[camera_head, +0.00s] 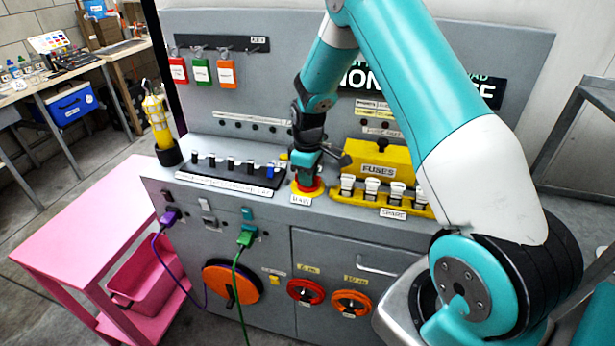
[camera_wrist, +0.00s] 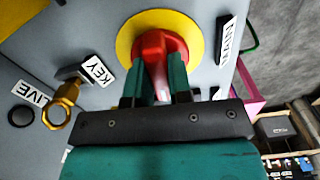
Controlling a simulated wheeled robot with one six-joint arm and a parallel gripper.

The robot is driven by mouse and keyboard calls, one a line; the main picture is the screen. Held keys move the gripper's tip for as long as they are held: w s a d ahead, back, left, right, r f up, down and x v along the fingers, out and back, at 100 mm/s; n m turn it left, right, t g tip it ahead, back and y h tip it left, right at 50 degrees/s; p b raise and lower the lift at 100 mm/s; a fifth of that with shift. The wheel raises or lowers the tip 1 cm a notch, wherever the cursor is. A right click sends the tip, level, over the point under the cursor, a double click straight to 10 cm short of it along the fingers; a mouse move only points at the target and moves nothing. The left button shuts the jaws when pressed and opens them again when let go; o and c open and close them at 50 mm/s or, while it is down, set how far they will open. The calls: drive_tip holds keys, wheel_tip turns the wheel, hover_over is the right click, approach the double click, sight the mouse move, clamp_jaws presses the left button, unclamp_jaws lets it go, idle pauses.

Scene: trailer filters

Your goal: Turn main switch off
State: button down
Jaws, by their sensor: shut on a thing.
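The main switch is a red knob on a round yellow plate. In the wrist view the red knob (camera_wrist: 158,45) sits between the two teal fingers of my gripper (camera_wrist: 163,75), and the fingers touch its sides. The label MAIN (camera_wrist: 228,36) lies beside it. In the head view the yellow plate (camera_head: 309,192) shows on the top of the grey cabinet. My gripper (camera_head: 306,178) points down onto it and hides most of the knob. The label MAIN (camera_head: 300,200) stands in front. I cannot tell which position the knob is turned to.
A yellow FUSES box (camera_head: 377,158) and a row of white spare fuses (camera_head: 372,186) stand right of the switch. A row of black switches (camera_head: 231,168) lies to the left. In the wrist view a brass key (camera_wrist: 60,107) with a KEY tag is close by.

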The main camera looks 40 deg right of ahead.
drive_tip(key=shift+n, duration=0.6)
drive_tip(key=c, duration=1)
unclamp_jaws()
drive_tip(key=shift+c, duration=0.2)
wheel_tip(320, 180, up, 18)
drive_tip(key=b, duration=0.2)
drive_tip(key=shift+f, duration=0.25)
drive_tip(key=shift+s, duration=0.1)
drive_tip(key=s+a+r+y, duration=0.1)
drive_tip(key=s+a+r, duration=0.3)
drive_tip(key=s+a, duration=0.75)
drive_tip(key=s+a+y, duration=0.3)
drive_tip(key=s+a, duration=0.9)
drive_tip(key=s, duration=0.4)
drive_tip(key=shift+s+a+m, duration=0.25)
drive_tip(key=shift+a+m, duration=0.05)
drive_tip(key=shift+a, duration=0.1)
